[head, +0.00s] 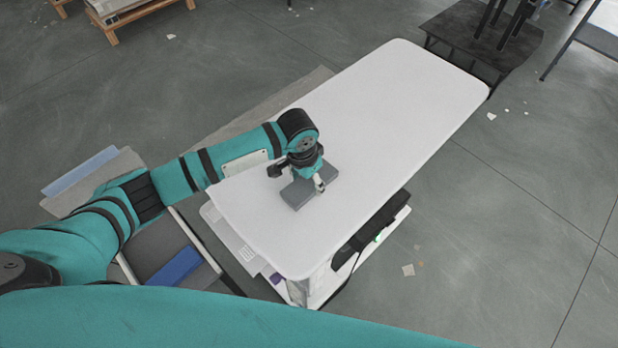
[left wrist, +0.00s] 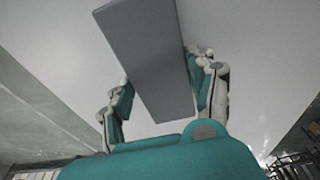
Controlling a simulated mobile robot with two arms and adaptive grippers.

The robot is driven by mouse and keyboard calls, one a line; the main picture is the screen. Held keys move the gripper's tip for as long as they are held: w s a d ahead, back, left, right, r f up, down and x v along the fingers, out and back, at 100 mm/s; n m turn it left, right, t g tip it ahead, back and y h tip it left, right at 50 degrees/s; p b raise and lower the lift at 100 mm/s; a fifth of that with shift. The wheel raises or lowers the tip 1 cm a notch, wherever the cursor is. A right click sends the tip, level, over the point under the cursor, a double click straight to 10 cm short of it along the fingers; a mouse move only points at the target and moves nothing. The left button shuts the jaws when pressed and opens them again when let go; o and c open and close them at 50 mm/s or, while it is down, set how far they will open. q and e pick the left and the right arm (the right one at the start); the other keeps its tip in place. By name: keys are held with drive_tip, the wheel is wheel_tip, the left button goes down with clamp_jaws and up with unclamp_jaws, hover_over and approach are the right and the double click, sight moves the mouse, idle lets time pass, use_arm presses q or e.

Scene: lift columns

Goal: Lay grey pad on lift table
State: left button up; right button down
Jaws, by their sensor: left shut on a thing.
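The grey pad (head: 298,194) is a flat dark grey rectangle over the near part of the white lift table (head: 400,105). My left gripper (head: 320,184) is above it, pointing down, and shut on it. In the left wrist view the pad (left wrist: 145,50) runs between the two fingers of the left gripper (left wrist: 163,95), with the white top behind it. I cannot tell whether the pad touches the top or hangs just over it. The gripper and wrist hide part of the pad. My right gripper is not in view.
The rest of the white top is bare. Below it, a lower shelf (head: 322,287) holds dark items. A blue item (head: 175,266) lies at lower left. A dark table (head: 480,38) stands beyond the far end. A wooden pallet (head: 125,15) is at the back left.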

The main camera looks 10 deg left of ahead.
sight(304, 186)
use_arm(q)
drive_tip(key=o, duration=1.2)
drive_tip(key=shift+f, duration=0.1)
drive_tip(key=shift+o, duration=0.2)
wheel_tip(304, 186, up, 12)
drive_tip(key=s+a, duration=0.1)
drive_tip(key=shift+s, duration=0.25)
